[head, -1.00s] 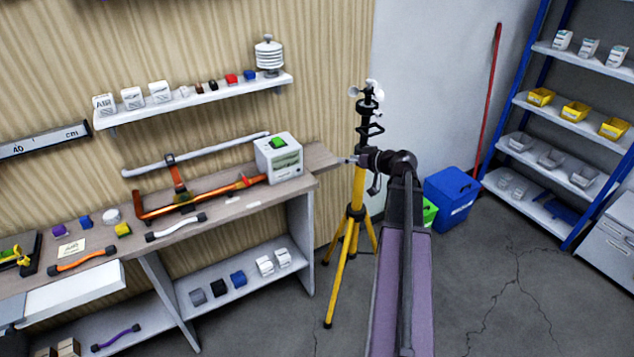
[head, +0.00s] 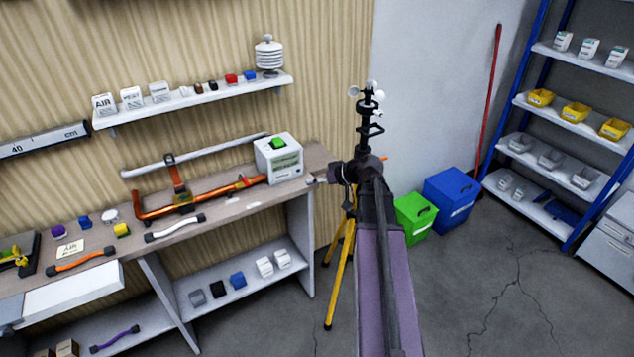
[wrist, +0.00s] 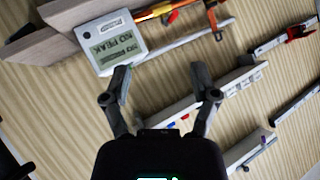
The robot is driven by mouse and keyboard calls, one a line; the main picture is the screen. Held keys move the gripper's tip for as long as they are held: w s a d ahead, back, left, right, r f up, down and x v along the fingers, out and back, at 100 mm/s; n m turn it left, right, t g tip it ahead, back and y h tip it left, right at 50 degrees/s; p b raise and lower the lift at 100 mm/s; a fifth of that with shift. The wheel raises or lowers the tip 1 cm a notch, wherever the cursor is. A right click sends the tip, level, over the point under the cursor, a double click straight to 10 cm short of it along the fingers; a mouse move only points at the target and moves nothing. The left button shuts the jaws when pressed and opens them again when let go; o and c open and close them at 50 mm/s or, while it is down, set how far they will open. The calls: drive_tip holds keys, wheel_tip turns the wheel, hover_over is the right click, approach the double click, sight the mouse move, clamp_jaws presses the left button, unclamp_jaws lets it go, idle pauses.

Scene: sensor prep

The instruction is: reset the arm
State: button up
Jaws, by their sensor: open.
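My gripper (wrist: 162,76) is open in the wrist view, its two fingers spread apart with nothing between them. In the head view my gripper (head: 318,180) is small, near the right end of the workbench (head: 232,203). The fingers point towards the wall, and my arm hides the middle of the yellow tripod (head: 338,285). The white box with a green button (head: 279,160) stands on the bench to the left of the gripper. Its grey display (wrist: 115,46) shows in the wrist view, above and left of the fingers.
A wall shelf (head: 190,103) holds several small items and a white louvred sensor. Green (head: 415,217) and blue (head: 452,198) bins stand on the floor to the right. The floor beyond, before the blue rack (head: 520,95), is clear.

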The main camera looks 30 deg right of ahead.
drive_tip(key=shift+a, duration=0.15)
idle(0.5)
drive_tip(key=s+a+f+g+h, duration=0.2)
drive_tip(key=s+a+g, duration=0.1)
drive_tip(key=a, duration=0.5)
drive_tip(key=s+a+f+g+h, duration=0.2)
drive_tip(key=s+a, duration=0.3)
drive_tip(key=a, duration=0.3)
drive_tip(key=s+a+f+m+g+h, duration=0.1)
drive_tip(key=s+a+f+g, duration=0.3)
drive_tip(key=a, duration=0.4)
drive_tip(key=shift+s+a+f+g+h, duration=0.25)
drive_tip(key=shift+s+a+g+h, duration=0.1)
drive_tip(key=shift+h, duration=0.15)
drive_tip(key=shift+d, duration=0.1)
